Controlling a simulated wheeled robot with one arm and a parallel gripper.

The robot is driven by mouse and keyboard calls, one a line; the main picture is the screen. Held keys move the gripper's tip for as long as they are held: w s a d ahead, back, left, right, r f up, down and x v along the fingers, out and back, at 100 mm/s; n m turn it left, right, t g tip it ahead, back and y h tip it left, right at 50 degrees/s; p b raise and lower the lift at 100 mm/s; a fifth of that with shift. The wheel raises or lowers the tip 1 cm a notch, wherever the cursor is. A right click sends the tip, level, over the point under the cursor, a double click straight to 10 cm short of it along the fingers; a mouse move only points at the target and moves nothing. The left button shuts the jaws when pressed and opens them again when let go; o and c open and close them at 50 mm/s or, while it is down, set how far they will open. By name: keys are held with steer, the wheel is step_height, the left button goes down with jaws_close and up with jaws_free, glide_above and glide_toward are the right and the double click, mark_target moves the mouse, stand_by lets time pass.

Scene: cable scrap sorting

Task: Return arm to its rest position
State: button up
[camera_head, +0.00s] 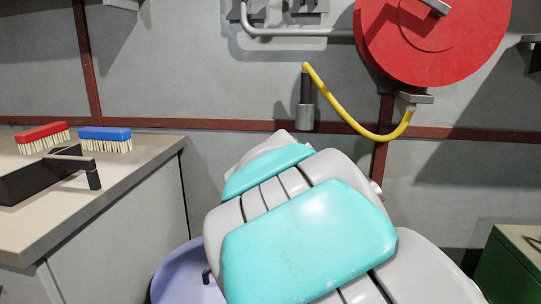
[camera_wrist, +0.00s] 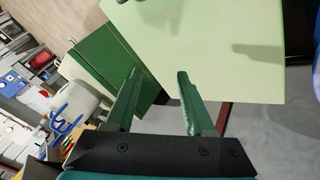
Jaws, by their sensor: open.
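My arm, grey with turquoise panels, rises from the bottom right to the middle of the head view and points toward the back wall. My gripper is hidden in the head view. In the wrist view my gripper (camera_wrist: 159,72) shows two dark green fingers spread well apart. Nothing is held between them. A pale green flat surface (camera_wrist: 225,45) lies beyond the fingertips, and I cannot tell how far off it is.
A counter (camera_head: 95,205) at left carries a red brush (camera_head: 42,134), a blue brush (camera_head: 105,135) and a black holder (camera_head: 40,178). A lavender bin (camera_head: 178,275) stands behind my arm. A red reel (camera_head: 430,40) with a yellow hose (camera_head: 345,112) hangs on the wall. A green cabinet (camera_head: 512,262) is at right.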

steer(key=s+d+f+n+y, duration=0.1)
steer(key=s, duration=0.2)
steer(key=s+f+n+g+y+p, duration=0.1)
steer(key=s, duration=0.3)
steer(key=s+d+f+n+y, duration=0.1)
steer(key=s+y, duration=0.1)
steer(key=s, duration=0.2)
steer(key=shift+d+f+n, duration=0.3)
steer(key=s+a+f+n+y+p, duration=0.1)
steer(key=s+a+f+n+y, duration=0.2)
steer(key=s, duration=0.6)
steer(key=a+f+n, duration=0.1)
steer(key=a+n, duration=0.1)
steer(key=a, duration=0.1)
steer(key=shift+g+y, duration=0.3)
